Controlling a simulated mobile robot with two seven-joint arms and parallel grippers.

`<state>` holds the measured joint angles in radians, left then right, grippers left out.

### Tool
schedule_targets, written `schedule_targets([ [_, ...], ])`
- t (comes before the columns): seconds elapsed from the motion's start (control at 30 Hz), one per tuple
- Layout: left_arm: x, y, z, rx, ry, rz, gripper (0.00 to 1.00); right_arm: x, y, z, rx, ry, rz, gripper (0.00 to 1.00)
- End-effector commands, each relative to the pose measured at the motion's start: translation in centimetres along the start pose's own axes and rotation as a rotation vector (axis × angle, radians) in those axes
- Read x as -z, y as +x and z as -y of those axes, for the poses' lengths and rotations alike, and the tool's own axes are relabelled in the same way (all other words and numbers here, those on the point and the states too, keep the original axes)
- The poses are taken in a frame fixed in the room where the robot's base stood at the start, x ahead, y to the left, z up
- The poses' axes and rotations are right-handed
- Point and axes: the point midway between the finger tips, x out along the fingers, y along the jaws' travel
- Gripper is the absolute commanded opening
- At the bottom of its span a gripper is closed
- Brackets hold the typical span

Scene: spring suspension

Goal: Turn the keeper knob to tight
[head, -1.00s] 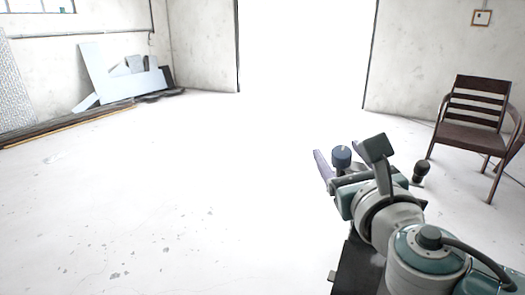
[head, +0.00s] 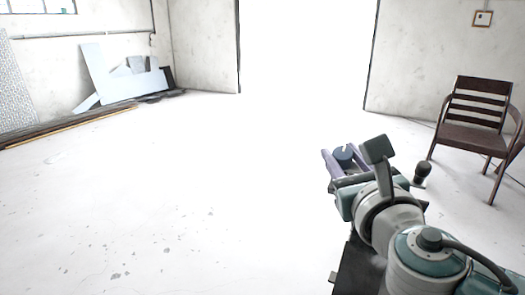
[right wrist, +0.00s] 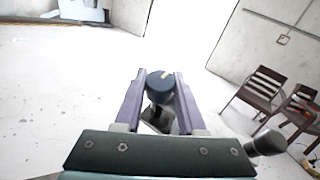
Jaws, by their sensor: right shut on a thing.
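The keeper knob (head: 343,153) is a round dark blue knob with a pale pointer mark on its top. It also shows in the right wrist view (right wrist: 160,87), between the two purple fingers, with a dark part below it. My right gripper (head: 345,158) is shut on the knob, one finger on each side. In the right wrist view the pale mark runs from the middle of the knob toward its upper right edge. Most of what lies under the knob is hidden by my gripper and arm. My left gripper is not in view.
A black-topped handle (head: 422,172) stands just right of my right wrist. A brown slatted chair (head: 473,117) stands farther right. Pale panels (head: 120,80) lean against the back left wall. The floor at left and centre is open.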

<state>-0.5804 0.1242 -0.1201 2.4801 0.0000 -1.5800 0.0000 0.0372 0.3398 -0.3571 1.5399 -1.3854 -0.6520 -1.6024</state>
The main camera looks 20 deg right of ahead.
Motion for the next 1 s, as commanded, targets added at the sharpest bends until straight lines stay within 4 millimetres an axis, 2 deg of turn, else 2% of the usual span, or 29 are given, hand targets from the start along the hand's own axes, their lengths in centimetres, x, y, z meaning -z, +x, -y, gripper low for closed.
schedule_targets([
  [0.27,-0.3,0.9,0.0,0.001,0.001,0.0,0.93,0.2,0.0,-0.1,0.095,0.037,0.0,0.0],
  [1.0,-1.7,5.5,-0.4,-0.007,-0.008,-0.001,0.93,0.2,0.0,-0.1,0.566,0.201,0.001,0.0],
])
